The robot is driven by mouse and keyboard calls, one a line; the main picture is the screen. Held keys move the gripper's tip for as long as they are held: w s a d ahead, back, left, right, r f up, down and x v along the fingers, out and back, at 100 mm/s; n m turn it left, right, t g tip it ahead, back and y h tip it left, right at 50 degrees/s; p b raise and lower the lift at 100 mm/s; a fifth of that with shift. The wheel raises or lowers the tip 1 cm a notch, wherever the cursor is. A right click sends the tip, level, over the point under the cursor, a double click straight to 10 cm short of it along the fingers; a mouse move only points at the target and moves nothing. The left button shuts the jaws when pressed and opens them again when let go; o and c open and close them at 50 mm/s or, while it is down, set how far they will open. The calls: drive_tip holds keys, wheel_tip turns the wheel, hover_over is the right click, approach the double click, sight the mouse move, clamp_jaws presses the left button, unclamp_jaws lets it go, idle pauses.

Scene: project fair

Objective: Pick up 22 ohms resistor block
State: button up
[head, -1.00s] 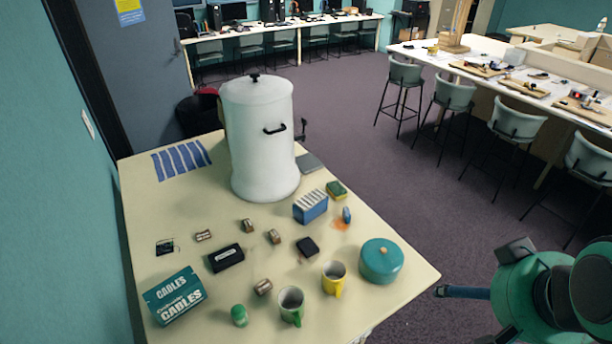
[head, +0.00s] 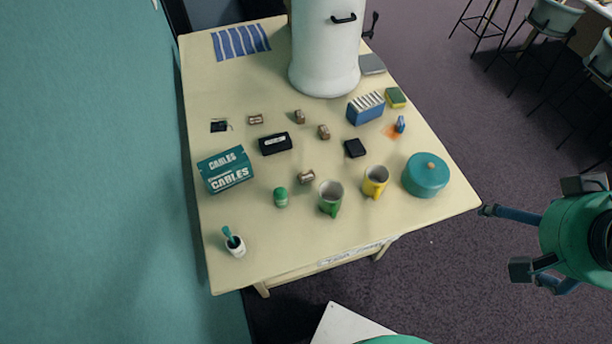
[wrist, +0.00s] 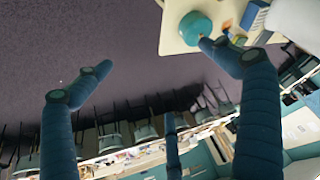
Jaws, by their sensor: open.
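Several small brown-and-silver blocks that look like resistor blocks lie on the cream table (head: 250,268): one at the back left (head: 255,119), one at the back middle (head: 300,116), one right of that (head: 324,132), and one nearer the front (head: 306,177). Their markings are too small to read, so I cannot tell which is 22 ohms. My gripper (head: 508,240) is open and empty, off the table's right side above the floor. In the wrist view its blue fingers (wrist: 148,62) are spread wide, with a table corner beyond and no block visible.
Near the blocks stand a green mug (head: 331,198), yellow mug (head: 375,182), teal round container (head: 426,176), cables box (head: 225,170), black box (head: 275,144) and green-capped jar (head: 281,197). A tall white urn (head: 325,55) stands at the back. A teal wall (head: 90,180) borders the left.

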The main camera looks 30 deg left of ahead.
drive_tip(key=c, duration=0.7)
drive_tip(key=shift+c, duration=0.2)
drive_tip(key=w+a+f+m+g+y+p, duration=0.1)
drive_tip(key=w+a+f+m+g, duration=0.1)
drive_tip(key=w+a, duration=0.7)
drive_tip(key=w+a+f+m+g, duration=0.1)
drive_tip(key=w+a+f+m, duration=0.15)
drive_tip(key=w+a, duration=0.55)
drive_tip(key=a+f+m+g, duration=0.1)
drive_tip(key=a+f, duration=0.5)
drive_tip(key=a, duration=0.3)
drive_tip(key=s+a+f+m, duration=0.1)
drive_tip(key=a+f, duration=0.5)
drive_tip(key=a, duration=0.4)
drive_tip(key=s+a+f+m+g+h, duration=0.1)
drive_tip(key=a+f, duration=0.6)
drive_tip(key=a, duration=0.3)
drive_tip(key=shift+s+g+p, duration=0.2)
drive_tip(key=shift+g+p, duration=0.1)
drive_tip(key=shift+p, duration=0.15)
